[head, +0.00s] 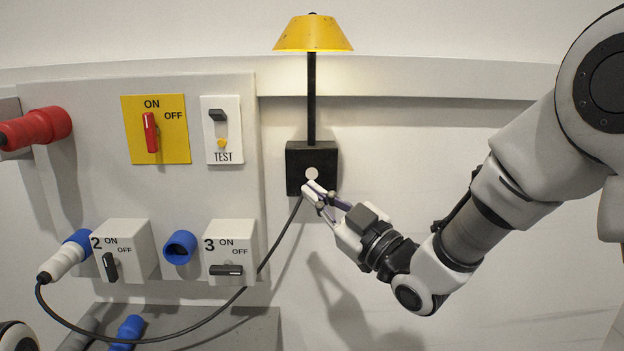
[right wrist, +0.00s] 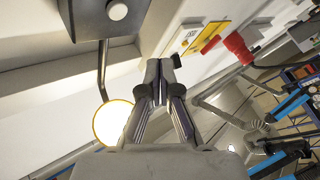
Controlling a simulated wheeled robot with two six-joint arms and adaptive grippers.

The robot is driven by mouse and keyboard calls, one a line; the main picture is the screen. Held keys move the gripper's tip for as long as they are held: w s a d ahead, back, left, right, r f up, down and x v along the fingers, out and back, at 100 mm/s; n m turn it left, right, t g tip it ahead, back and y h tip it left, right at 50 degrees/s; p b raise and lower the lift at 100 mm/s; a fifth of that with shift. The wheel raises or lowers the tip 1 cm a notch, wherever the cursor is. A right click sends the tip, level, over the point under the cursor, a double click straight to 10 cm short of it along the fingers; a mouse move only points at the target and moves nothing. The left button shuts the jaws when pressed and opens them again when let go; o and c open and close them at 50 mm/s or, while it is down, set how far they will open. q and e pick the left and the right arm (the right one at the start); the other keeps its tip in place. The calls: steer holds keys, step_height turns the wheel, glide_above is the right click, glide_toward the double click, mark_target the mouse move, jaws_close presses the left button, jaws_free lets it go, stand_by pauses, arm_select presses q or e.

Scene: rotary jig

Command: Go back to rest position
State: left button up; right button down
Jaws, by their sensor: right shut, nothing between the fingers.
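My right gripper (head: 318,192) is shut and empty. Its fingertips are just below the white round button (head: 311,173) on the black lamp box (head: 296,160); I cannot tell whether they touch the box. In the right wrist view the closed fingers (right wrist: 166,72) point away from the camera, with nothing between them. There the lamp box (right wrist: 88,22) and its button (right wrist: 117,11) show at the upper left, beside the fingers. My left gripper is not in view.
The lamp's yellow shade (head: 313,34) glows above the box. Left of it is a grey panel (head: 90,180) with switches and sockets. A black cable (head: 190,337) runs from the box to a plug (head: 62,262). The wall at the right is clear.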

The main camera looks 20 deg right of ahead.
steer(key=s+d+f+m+g+h, duration=0.1)
steer(key=s+f+m+g+h, duration=0.15)
steer(key=f, duration=1.05)
steer(key=s+f+m+g+h, duration=0.1)
steer(key=s+f+g, duration=0.15)
steer(key=f, duration=1.15)
steer(key=s+d+f+m+g+h, duration=0.1)
steer(key=f+m+g+h, duration=0.15)
steer(key=f, duration=1.05)
steer(key=s+d+f+m+g+h, duration=0.1)
steer(key=s+d+f+m+g, duration=0.1)
steer(key=s+f+g, duration=0.3)
steer(key=s+d+f+m+g+h, duration=0.2)
steer(key=s+f+g, duration=0.3)
steer(key=s+f, duration=0.6)
steer(key=s+d, duration=0.1)
steer(key=s, duration=0.7)
steer(key=shift+s+d+f+m+h, duration=0.15)
steer(key=shift+s+d+m+h, duration=0.05)
steer(key=shift+s+m+h, duration=0.1)
steer(key=shift+w+g, duration=0.1)
steer(key=shift+g, duration=0.15)
